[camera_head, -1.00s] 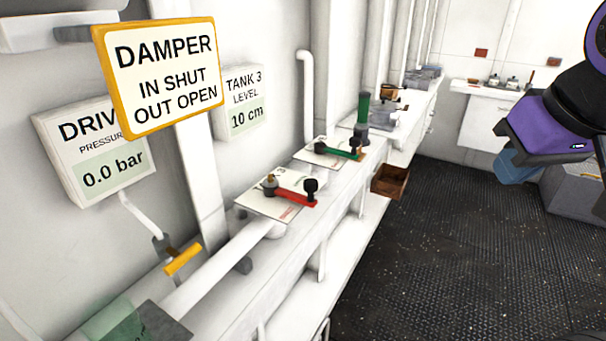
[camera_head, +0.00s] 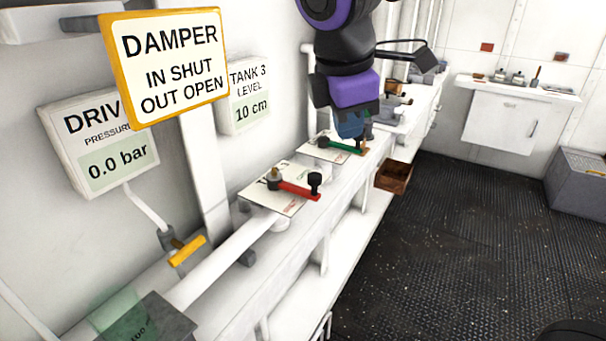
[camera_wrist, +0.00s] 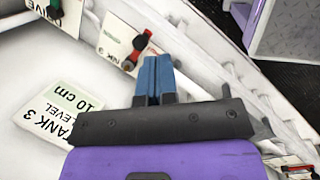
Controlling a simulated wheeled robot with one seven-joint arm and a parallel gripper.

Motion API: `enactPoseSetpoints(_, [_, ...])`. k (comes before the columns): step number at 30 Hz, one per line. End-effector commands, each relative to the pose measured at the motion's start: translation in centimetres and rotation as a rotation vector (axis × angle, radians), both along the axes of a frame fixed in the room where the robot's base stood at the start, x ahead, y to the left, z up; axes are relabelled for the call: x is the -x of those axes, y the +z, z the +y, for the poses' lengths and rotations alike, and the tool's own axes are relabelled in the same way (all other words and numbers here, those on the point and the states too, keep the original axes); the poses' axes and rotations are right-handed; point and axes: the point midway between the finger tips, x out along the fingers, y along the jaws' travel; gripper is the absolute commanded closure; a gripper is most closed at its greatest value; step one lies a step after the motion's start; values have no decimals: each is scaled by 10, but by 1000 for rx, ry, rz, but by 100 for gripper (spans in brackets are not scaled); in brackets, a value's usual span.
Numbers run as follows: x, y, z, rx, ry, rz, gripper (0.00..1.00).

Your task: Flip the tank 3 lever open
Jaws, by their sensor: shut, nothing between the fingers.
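The tank 3 lever (camera_head: 296,189) is a red bar with a black knob on a white plate (camera_head: 265,198) on the bench. In the wrist view the red lever (camera_wrist: 137,48) sits beside the letters "NK 3", just beyond and left of my fingertips. My gripper (camera_head: 350,128) has blue fingers and is shut and empty. In the head view it overlaps the area near the green lever (camera_head: 345,145), above the bench. In the wrist view the fingers (camera_wrist: 155,62) are together and apart from the red lever. The tank 3 level sign (camera_head: 250,98) reads 10 cm.
The damper sign (camera_head: 170,65) and drive pressure sign (camera_head: 100,145) are at left. A wooden box (camera_head: 393,176) sits beside the bench.

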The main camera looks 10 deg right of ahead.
Motion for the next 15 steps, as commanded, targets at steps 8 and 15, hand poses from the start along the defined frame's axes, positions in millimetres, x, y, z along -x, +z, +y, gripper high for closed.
enactPoseSetpoints(8, [-12,-24,92,187,501,117,100])
enactPoseSetpoints(15, [-11,-30,114,233,630,145,100])
